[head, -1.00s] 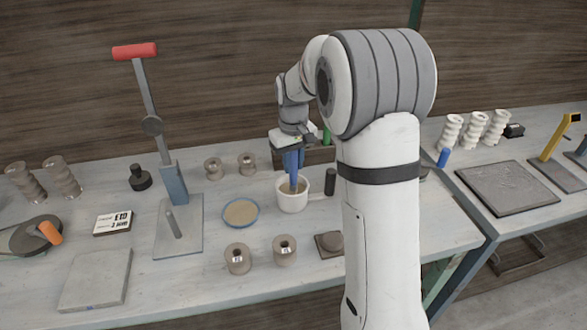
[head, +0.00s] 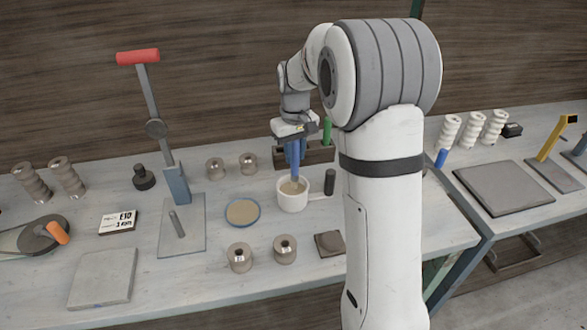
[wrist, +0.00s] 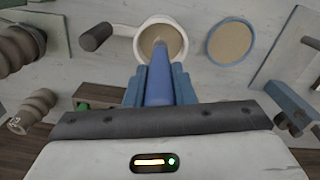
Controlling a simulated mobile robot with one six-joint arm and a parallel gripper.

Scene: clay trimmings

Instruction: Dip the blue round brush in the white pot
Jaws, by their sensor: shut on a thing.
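The blue round brush (head: 294,171) points down, and its lower end shows within the mouth of the white pot (head: 293,203). The pot stands upright on the table, holds something tan, and has a dark handle pointing right. My gripper (head: 294,160) is above the pot, with its blue fingers shut on the brush. In the wrist view the brush (wrist: 159,82) runs from between the fingers (wrist: 157,88) toward the pot (wrist: 176,30). I cannot tell whether the bristles touch the tan contents.
A blue-rimmed dish (head: 243,212) is left of the pot. Two brown spools (head: 285,250) stand in front. A rack with a green handle (head: 327,130) is behind. A lever press with a red handle (head: 138,56) stands further left.

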